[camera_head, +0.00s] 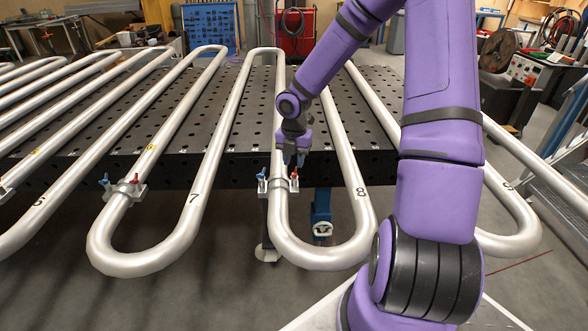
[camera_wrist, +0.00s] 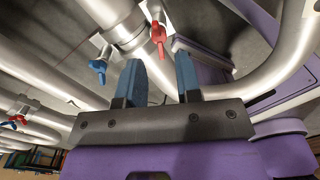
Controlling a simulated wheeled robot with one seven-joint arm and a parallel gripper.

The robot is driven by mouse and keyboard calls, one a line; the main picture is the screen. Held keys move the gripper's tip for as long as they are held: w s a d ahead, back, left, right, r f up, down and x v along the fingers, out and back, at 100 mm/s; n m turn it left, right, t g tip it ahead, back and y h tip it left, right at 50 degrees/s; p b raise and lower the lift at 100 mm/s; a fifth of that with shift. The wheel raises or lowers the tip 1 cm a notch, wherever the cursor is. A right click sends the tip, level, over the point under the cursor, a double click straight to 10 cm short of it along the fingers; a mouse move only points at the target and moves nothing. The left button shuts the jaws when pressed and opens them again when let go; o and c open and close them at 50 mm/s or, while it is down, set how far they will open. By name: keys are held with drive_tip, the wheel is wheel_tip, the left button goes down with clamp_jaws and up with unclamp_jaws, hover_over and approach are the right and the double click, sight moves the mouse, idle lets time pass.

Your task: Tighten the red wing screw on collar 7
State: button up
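My gripper (camera_head: 293,156) is open, above the collar (camera_head: 278,185) on the left leg of the pipe bend marked 8. This collar has a blue wing screw (camera_head: 262,178) on its left and a red wing screw (camera_head: 294,175) on its right. In the wrist view the red screw (camera_wrist: 158,37) appears just beyond and between my blue fingertips (camera_wrist: 159,62), not gripped. The blue screw (camera_wrist: 98,66) is left of the fingers. The bend marked 7 has another collar (camera_head: 126,188) on its left leg, with a red wing screw (camera_head: 134,180) and a blue one (camera_head: 104,182).
A black perforated table (camera_head: 235,165) lies under the coils. Pipe legs flank my gripper on both sides, including the leg marked 8 (camera_head: 345,150). A blue post (camera_head: 321,212) stands inside that bend. Open floor lies in front.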

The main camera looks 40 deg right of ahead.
sight(294, 173)
drive_tip(key=shift+f, duration=1.8)
drive_tip(key=shift+c, duration=0.5)
clamp_jaws()
